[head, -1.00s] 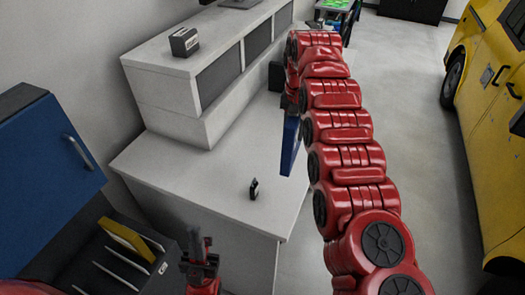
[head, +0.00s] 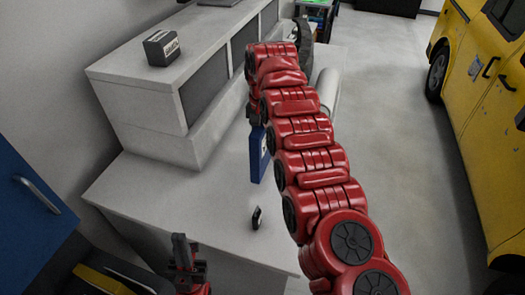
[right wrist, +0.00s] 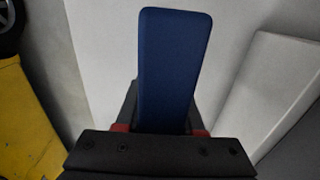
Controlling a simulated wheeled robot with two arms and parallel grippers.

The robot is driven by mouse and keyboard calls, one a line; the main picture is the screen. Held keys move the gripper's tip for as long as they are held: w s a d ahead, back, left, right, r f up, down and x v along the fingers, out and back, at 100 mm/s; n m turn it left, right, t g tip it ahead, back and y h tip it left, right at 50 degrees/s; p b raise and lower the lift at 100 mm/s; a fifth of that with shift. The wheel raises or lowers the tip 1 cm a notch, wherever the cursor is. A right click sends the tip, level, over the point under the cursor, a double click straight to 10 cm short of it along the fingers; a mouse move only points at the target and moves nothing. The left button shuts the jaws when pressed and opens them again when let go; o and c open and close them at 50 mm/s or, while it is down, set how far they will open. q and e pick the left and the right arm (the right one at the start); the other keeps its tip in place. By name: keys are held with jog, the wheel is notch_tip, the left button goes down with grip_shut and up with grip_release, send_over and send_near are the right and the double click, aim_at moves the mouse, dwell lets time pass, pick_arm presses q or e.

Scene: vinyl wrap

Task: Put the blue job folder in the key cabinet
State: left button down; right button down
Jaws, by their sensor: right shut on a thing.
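The blue job folder (head: 258,154) hangs from my right gripper, beside the right arm and above the white counter in the head view. In the right wrist view the folder (right wrist: 174,65) stands up between the fingers of my right gripper (right wrist: 165,125), which is shut on it. The key cabinet (head: 28,215) is at the lower left, with a blue door and a handle; its lower part holds a yellow folder (head: 103,280). My left gripper (head: 187,262) is at the bottom, near the cabinet, pointing up; its fingers look close together, but I cannot tell its opening.
A small black item (head: 256,217) stands on the white counter (head: 165,200) near its front edge. A dark box (head: 161,47) sits on the raised shelf. A yellow vehicle (head: 480,120) is at the right, with open grey floor between.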

jog(key=f, duration=0.1)
jog(key=f+p, duration=0.1)
jog(key=shift+s+d+f+p, duration=0.1)
jog(key=shift+s+f+p, duration=0.15)
jog(key=shift+f+p, duration=0.15)
jog(key=shift+f, duration=0.25)
jog(key=shift+w+f, duration=0.1)
jog(key=shift+f+b, duration=0.25)
jog(key=shift+b, duration=0.05)
jog(key=c, duration=0.5)
grip_release()
jog(key=shift+r, duration=0.15)
